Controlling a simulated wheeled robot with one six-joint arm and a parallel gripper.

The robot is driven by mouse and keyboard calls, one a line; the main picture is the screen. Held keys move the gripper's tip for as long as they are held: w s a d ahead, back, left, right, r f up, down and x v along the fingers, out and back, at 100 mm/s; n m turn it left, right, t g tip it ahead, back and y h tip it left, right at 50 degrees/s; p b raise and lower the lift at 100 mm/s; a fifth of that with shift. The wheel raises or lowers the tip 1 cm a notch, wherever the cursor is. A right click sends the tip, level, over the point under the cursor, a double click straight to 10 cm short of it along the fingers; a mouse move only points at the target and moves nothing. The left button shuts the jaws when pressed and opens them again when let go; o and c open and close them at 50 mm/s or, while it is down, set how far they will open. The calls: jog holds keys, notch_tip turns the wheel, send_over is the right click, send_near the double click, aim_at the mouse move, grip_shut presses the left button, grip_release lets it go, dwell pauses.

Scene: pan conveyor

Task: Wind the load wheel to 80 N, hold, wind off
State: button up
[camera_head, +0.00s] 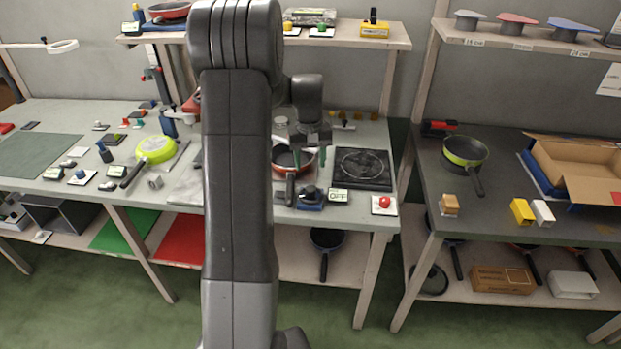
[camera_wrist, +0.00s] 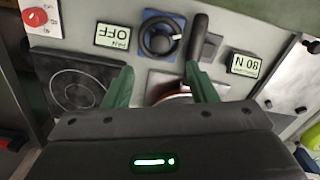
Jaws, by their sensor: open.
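The load wheel (camera_wrist: 160,38) is a dark round handwheel on a blue base. In the head view it stands at the bench's front edge (camera_head: 311,194). My gripper (camera_wrist: 158,80) is open, with green fingers apart. In the head view it hangs over the red pan (camera_head: 285,165), behind the wheel and not touching it. The pan's dark handle (camera_wrist: 203,38) lies beside the wheel. One small display (camera_wrist: 244,64) reads 80 N, upside down in the wrist view. Another display (camera_wrist: 112,36) reads OFF. Most of the pan is hidden by my gripper in the wrist view.
A black hob plate (camera_head: 362,168) lies right of the pan. A green pan (camera_head: 155,150) lies on the left bench. A shelf (camera_head: 370,36) runs above the bench.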

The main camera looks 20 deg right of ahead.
notch_tip(320, 180, up, 4)
send_over(311, 188)
jog(key=shift+a, duration=0.15)
jog(key=shift+f, duration=0.1)
dwell(0.4)
notch_tip(311, 188, down, 14)
jog(key=shift+r+p, duration=0.2)
jog(key=shift+p, duration=0.6)
jog(key=shift+n, duration=0.3)
